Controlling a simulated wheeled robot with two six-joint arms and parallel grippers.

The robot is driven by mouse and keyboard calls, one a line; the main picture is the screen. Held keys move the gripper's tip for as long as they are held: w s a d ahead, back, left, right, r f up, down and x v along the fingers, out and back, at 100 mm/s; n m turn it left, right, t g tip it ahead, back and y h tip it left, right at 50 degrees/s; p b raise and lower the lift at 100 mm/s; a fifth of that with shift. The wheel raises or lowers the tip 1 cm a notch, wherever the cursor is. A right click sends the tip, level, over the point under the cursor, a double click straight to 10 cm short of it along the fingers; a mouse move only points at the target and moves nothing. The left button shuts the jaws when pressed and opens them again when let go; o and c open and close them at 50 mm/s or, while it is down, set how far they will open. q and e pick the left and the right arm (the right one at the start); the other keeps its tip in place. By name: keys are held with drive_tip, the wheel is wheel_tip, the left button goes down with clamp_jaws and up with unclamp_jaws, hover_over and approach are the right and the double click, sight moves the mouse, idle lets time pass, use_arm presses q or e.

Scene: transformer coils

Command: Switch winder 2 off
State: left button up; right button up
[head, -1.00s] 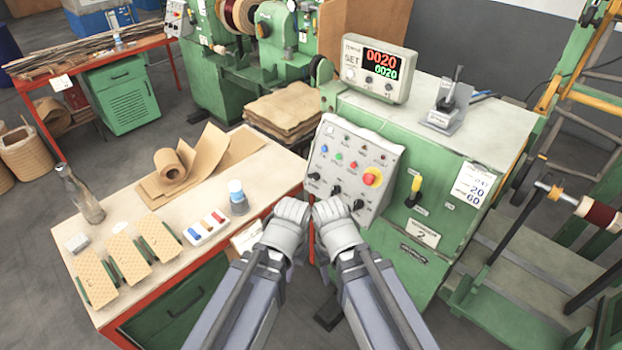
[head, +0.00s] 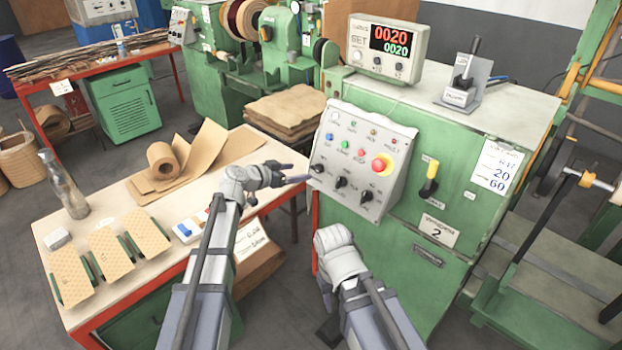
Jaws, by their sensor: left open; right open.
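Winder 2 is the green machine (head: 400,238) with a plate (head: 438,231) marked 2 on its front. Its sloped grey control panel (head: 398,150) carries a red emergency button on yellow (head: 382,164), small coloured buttons and several black rotary knobs, one of them the left knob (head: 318,168). A yellow-handled switch (head: 429,180) sits on the green front right of the panel. The counter display (head: 388,45) on top is lit, reading 0020 twice. My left gripper (head: 300,174) is open, its fingers pointing right, close to the panel's left edge. My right gripper (head: 333,236) is below the panel, apart from it.
The workbench (head: 110,205) at left holds a brown paper roll (head: 165,160), a glass bottle (head: 62,185) and tan boards (head: 110,250). A lever unit (head: 462,80) stands on the winder's top. Another green winder (head: 225,65) stands behind.

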sight(315, 168)
use_arm(q)
drive_tip(key=shift+b+x, duration=1.45)
drive_tip(key=shift+x, duration=2.45)
drive_tip(key=shift+w+r, duration=0.1)
drive_tip(key=shift+c, duration=0.4)
clamp_jaws()
